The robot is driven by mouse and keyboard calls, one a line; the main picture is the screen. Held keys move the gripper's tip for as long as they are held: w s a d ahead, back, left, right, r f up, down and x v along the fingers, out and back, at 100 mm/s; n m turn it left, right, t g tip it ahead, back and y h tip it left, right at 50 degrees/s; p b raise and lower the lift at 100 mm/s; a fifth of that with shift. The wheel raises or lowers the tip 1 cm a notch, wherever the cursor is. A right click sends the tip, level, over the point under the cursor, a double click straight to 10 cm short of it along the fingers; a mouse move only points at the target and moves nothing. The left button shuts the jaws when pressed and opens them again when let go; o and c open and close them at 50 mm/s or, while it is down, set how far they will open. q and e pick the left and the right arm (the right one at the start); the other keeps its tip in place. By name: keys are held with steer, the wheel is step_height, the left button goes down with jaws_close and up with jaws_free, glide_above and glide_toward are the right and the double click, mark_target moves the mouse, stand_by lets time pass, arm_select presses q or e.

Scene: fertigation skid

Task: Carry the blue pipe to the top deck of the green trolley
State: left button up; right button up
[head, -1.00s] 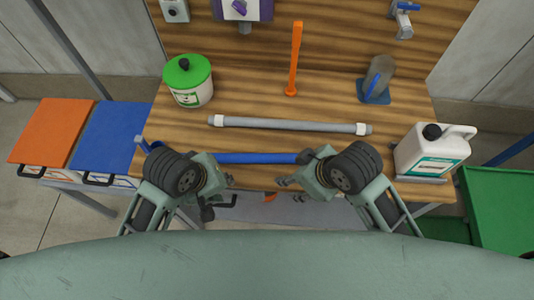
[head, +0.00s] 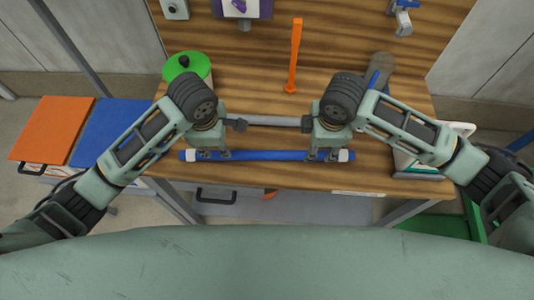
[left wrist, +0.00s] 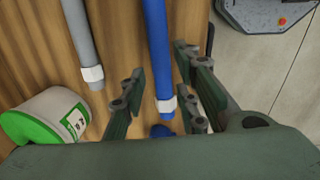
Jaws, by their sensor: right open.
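The blue pipe (head: 268,155) lies along the front edge of the wooden bench, with a white collar near each end. My left gripper (head: 212,156) is over its left part. In the left wrist view, the pipe (left wrist: 156,45) runs between the parted fingers of this gripper (left wrist: 160,75), with a gap on either side. My right gripper (head: 325,156) is open at the pipe's right part.
A grey pipe (head: 272,120) lies behind the blue one. A green-lidded tub (head: 188,64) stands back left, an orange tool (head: 294,55) at the back. Orange (head: 52,128) and blue (head: 108,130) surfaces stand left.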

arm_select(q)
steer(key=shift+w+f, duration=0.2)
steer(key=shift+f, duration=1.1)
steer(key=shift+w+f, duration=0.2)
steer(key=shift+f, duration=1.1)
steer(key=shift+w+f, duration=0.2)
steer(key=shift+f, duration=1.1)
arm_select(e)
steer(key=shift+w+f, duration=0.2)
steer(key=shift+f, duration=1.1)
steer(key=shift+w+f, duration=0.2)
steer(key=shift+f, duration=1.1)
steer(key=shift+w+f, duration=0.2)
steer(key=shift+f, duration=1.1)
arm_select(q)
steer(key=c, duration=0.7)
arm_select(e)
steer(key=c, duration=0.7)
arm_select(q)
jaws_close()
arm_select(e)
jaws_close()
arm_select(q)
steer(key=shift+r, duration=0.1)
arm_select(e)
steer(key=shift+r, duration=0.1)
